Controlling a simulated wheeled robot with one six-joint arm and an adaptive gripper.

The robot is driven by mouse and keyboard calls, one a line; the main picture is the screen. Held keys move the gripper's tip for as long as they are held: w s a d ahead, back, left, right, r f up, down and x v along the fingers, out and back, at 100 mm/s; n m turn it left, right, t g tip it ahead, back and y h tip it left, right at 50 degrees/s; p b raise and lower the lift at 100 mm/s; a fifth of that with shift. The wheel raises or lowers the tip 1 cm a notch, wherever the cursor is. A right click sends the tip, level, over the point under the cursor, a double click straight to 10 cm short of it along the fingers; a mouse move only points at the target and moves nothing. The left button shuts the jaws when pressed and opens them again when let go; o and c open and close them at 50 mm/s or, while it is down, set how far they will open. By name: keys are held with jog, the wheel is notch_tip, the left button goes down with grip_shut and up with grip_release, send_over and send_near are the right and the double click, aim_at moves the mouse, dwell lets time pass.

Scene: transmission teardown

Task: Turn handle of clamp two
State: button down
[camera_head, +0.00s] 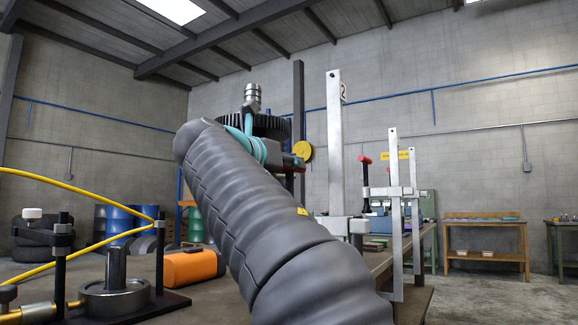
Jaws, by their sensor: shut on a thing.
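Clamp two is a tall pale metal bar (337,140) with a "2" tag near its top, standing upright right of centre. Its lower jaw block (343,226) shows beside my arm's sleeve. My gripper (291,161) is small, dark and partly hidden behind my grey-sleeved arm and teal wrist. A bit of red, which looks like the handle of clamp two (299,162), shows at my gripper's tip, left of the bar. My gripper appears shut on it. The fingers and most of the handle are hidden.
Another clamp (393,180) with a red handle (366,159) stands to the right. A dark toothed gear (271,126) is behind my wrist. At left are an orange case (193,266), a round metal fixture (115,297) and yellow hoses (75,180).

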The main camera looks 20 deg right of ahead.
jog(key=shift+w+r+m+g+h+p, duration=0.15)
jog(key=shift+m+g+h+p, duration=0.35)
jog(key=shift+p, duration=0.6)
jog(key=shift+r+m+g+h+p, duration=0.1)
jog(key=shift+m+g+h+p, duration=0.2)
jog(key=shift+m+g+p, duration=0.55)
jog(key=m+g, duration=0.1)
jog(key=g, duration=0.1)
jog(key=m+g+h+p, duration=0.1)
jog(key=g, duration=0.1)
jog(key=shift+f, duration=0.3)
jog(key=shift+m+g, duration=1.15)
jog(key=shift+g, duration=0.8)
jog(key=shift+m+g, duration=0.4)
jog(key=shift+g, duration=0.1)
jog(key=c, duration=1)
grip_release()
